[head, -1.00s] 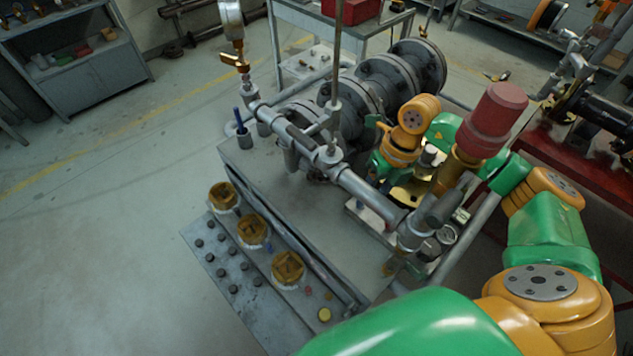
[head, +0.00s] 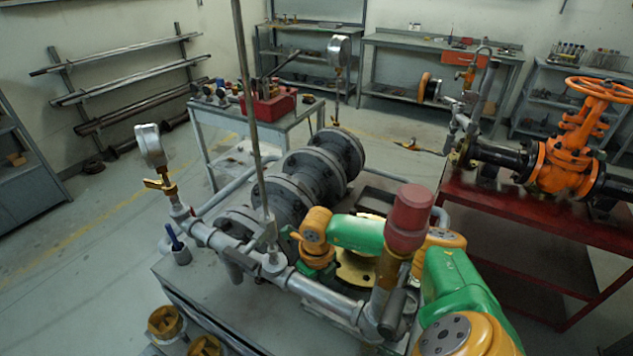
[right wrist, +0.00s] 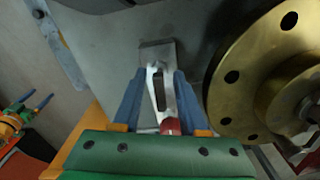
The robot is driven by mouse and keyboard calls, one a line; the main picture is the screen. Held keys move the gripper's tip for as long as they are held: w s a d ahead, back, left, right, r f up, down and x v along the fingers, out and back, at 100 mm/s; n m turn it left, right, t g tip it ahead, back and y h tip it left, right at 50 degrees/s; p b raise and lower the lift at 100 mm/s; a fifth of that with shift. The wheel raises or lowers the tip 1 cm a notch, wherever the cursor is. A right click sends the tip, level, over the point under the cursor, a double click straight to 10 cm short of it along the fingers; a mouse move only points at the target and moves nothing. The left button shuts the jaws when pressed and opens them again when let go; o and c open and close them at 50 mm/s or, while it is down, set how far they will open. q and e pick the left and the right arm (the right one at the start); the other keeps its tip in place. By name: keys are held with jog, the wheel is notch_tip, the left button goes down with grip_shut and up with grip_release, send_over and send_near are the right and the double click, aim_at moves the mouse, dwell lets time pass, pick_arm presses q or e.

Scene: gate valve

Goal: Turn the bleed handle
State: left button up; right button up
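A silver lever (right wrist: 160,85) with a red tip shows in the right wrist view, which I take to be the bleed handle. My right gripper (right wrist: 159,82) has its two blue fingers on either side of this lever. The fingers stand apart with a narrow gap on the lever's left side; firm contact cannot be made out. In the head view, my right arm reaches behind the grey pipe, and its fingers and the lever are hidden. My left gripper (right wrist: 40,97) shows small at the left edge of the right wrist view, with its blue fingers apart and empty.
A brass flange (right wrist: 270,75) stands close to the right of my right gripper. A grey pipe (head: 325,293) with a red-capped fitting (head: 408,218) crosses in front of my arm. An orange valve (head: 570,150) sits on the red bench (head: 530,225) at right.

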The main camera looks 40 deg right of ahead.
grip_shut()
jog(key=shift+m, duration=0.3)
jog(key=m, duration=0.3)
jog(key=shift+r+m, duration=0.1)
jog(key=shift+m, duration=0.2)
jog(key=m, duration=0.4)
jog(key=m+p, duration=0.1)
jog(key=m, duration=0.4)
jog(key=shift+m+p, duration=0.55)
jog(key=shift+m, duration=1.25)
jog(key=shift+o, duration=1.1)
grip_release()
